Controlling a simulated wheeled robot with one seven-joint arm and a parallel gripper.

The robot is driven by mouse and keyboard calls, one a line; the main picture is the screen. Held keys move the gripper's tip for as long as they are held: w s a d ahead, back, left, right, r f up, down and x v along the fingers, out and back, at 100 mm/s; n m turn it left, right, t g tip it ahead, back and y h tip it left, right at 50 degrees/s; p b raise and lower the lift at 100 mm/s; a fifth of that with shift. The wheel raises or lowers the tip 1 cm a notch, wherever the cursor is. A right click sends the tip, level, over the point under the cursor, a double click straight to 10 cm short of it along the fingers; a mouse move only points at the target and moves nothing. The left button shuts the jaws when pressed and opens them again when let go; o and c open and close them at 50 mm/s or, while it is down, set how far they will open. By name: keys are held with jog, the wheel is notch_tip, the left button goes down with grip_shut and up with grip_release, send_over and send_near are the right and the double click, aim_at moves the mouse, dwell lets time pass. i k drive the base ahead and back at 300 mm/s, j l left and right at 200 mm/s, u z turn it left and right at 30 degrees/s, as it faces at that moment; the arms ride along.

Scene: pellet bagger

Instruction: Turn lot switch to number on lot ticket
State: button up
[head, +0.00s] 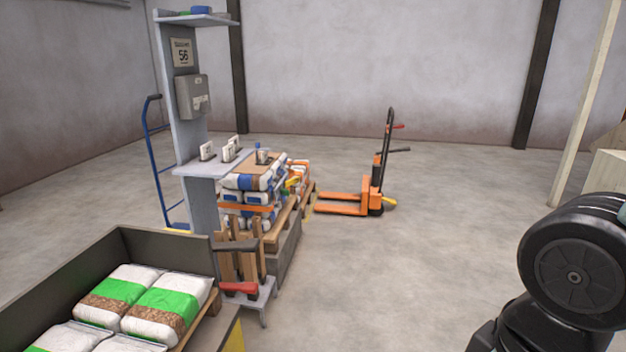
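A grey box (193,96) is fixed to the upright panel at the left, with a small pale label on its front. I cannot make out a switch knob or its setting there. Above it hangs a white sign (182,53) with a large number that looks like 56 and a smaller line too small to read. Small white cards (207,151) stand in dark holders on the grey shelf below. Their print is too small to read, and I cannot tell which is the lot ticket. My gripper is not in view; only a black link of my arm shows at the right.
Bagged pellets (167,310) lie in a dark-walled bin (165,245) at lower left. A small stand with wooden pieces (240,262) and stacked bags (245,205) are by the shelf. A blue hand truck (150,150) and an orange pallet jack (365,195) stand behind. The middle floor is clear.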

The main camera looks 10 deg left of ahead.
aim_at(203, 107)
jog(key=i+u, duration=0.35)
jog(key=i+l+u, duration=0.15)
jog(key=u, duration=0.2)
jog(key=i+l+u, duration=0.7)
jog(key=i, duration=0.1)
